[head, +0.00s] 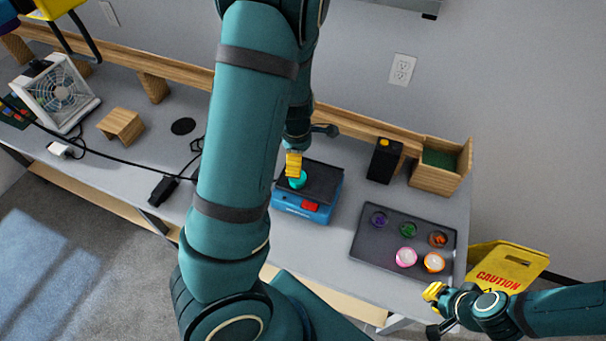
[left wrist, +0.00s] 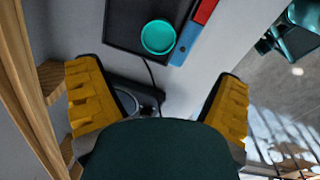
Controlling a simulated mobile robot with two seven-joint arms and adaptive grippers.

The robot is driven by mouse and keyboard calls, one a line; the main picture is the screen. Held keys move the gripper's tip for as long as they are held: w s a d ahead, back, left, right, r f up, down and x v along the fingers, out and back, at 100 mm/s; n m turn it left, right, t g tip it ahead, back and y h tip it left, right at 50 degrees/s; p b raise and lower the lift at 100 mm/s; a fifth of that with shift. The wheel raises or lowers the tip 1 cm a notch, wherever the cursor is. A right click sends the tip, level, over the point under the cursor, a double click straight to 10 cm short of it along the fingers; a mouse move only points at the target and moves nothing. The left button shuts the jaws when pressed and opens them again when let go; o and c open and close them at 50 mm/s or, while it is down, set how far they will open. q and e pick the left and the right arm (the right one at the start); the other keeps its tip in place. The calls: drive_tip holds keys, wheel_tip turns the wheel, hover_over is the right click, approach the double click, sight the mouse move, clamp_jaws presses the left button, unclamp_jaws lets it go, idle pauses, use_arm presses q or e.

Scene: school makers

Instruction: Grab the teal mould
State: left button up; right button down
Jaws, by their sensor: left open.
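The teal mould (head: 298,181) is a small round cup on the black top plate of a blue device (head: 290,204). In the left wrist view, the mould (left wrist: 158,37) sits on the dark plate near its edge, beyond my fingertips. My left gripper (head: 293,164) has its yellow fingers just above and behind the mould in the head view, hiding part of it. It is open and empty, with its fingers (left wrist: 158,85) wide apart and the mould not between them. My right gripper (head: 434,292) is off the table's front right edge, far from the mould; its finger gap is unclear.
A dark tray (head: 373,250) with several small coloured pots lies to the right. A black box (head: 384,160) and a wooden box (head: 441,165) stand behind it. A black cable and adapter (head: 163,189) lie left of my left arm. A yellow caution sign (head: 508,264) is at the right.

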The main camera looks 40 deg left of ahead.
sight(297, 180)
use_arm(q)
drive_tip(key=f, duration=0.2)
drive_tip(key=f+b, duration=0.1)
drive_tip(key=f, duration=0.2)
drive_tip(key=f+b, duration=0.1)
drive_tip(key=f, duration=0.1)
drive_tip(key=shift+a+f, duration=0.25)
drive_tip(key=shift+f, duration=0.1)
use_arm(e)
drive_tip(key=f, duration=0.2)
drive_tip(key=shift+s+f, duration=0.3)
drive_tip(key=shift+f, duration=0.05)
use_arm(q)
drive_tip(key=f, duration=0.2)
drive_tip(key=w+f+b, duration=0.1)
drive_tip(key=f, duration=0.1)
drive_tip(key=shift+a+f, duration=0.15)
drive_tip(key=shift+f, duration=0.05)
use_arm(e)
drive_tip(key=shift+w+a+f, duration=0.1)
drive_tip(key=shift+f, duration=0.5)
use_arm(q)
drive_tip(key=c, duration=1.3)
drive_tip(key=shift+r, duration=0.1)
drive_tip(key=shift+c, duration=0.4)
